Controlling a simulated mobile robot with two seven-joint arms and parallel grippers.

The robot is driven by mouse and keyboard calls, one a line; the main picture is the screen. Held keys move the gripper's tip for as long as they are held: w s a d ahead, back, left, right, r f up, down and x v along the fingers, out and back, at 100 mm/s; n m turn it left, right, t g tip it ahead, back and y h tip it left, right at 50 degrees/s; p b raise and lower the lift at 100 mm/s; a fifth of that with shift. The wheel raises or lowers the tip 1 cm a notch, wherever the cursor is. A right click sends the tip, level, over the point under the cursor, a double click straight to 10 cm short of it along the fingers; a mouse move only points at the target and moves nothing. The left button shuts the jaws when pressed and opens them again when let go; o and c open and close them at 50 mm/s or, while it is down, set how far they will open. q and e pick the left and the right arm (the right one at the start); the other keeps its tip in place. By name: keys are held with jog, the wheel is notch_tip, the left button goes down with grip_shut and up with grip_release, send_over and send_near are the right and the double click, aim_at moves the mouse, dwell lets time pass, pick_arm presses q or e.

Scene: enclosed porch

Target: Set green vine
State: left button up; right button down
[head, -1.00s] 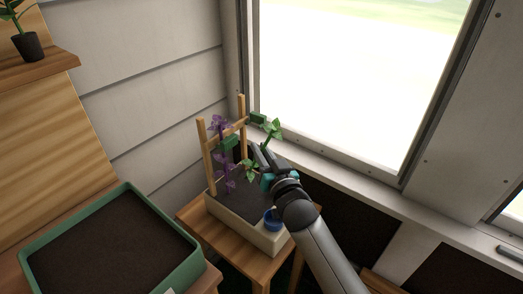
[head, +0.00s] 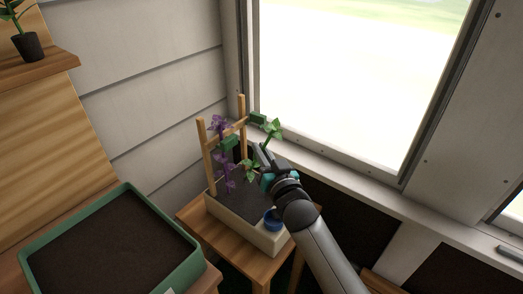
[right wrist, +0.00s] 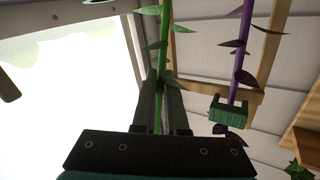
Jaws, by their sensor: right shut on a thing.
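The green vine (head: 266,142) stands nearly upright in front of the trellis, with leaves at its top and lower down. My right gripper (head: 259,155) is shut on its stem; the right wrist view shows the green vine (right wrist: 165,45) running up from between the fingers (right wrist: 160,105). The wooden trellis (head: 207,165) rises from a planter box (head: 229,223). One green clip (head: 258,118) is at the right end of its crossbar. Another green clip (head: 229,142) is beside the purple vine (head: 220,150), which stands at the left. The vine's foot is hidden.
A blue cup (head: 271,222) sits at the planter's front right corner. The planter stands on a small wooden table (head: 190,216) below the window (head: 350,70). A green soil tray (head: 45,248) is at the left. A potted plant (head: 28,46) is on a shelf.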

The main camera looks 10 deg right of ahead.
dwell(0.4)
jog(key=shift+w+a+r+p, duration=0.1)
jog(key=shift+a+r+p, duration=0.1)
jog(key=shift+p, duration=0.3)
jog(key=w+a+r+g+p, duration=0.1)
jog(key=p, duration=0.3)
jog(key=shift+w+a+n+h, duration=0.1)
jog(key=shift+w+n+h, duration=0.1)
jog(key=shift+n+h, duration=0.2)
jog(key=shift+w+a+g+p, duration=0.35)
jog(key=shift+g+p, duration=0.15)
jog(key=shift+p, duration=0.1)
jog(key=shift+w+a+f, duration=0.1)
jog(key=shift+f, duration=0.05)
jog(key=c, duration=0.9)
grip_release()
jog(key=shift+c, duration=0.2)
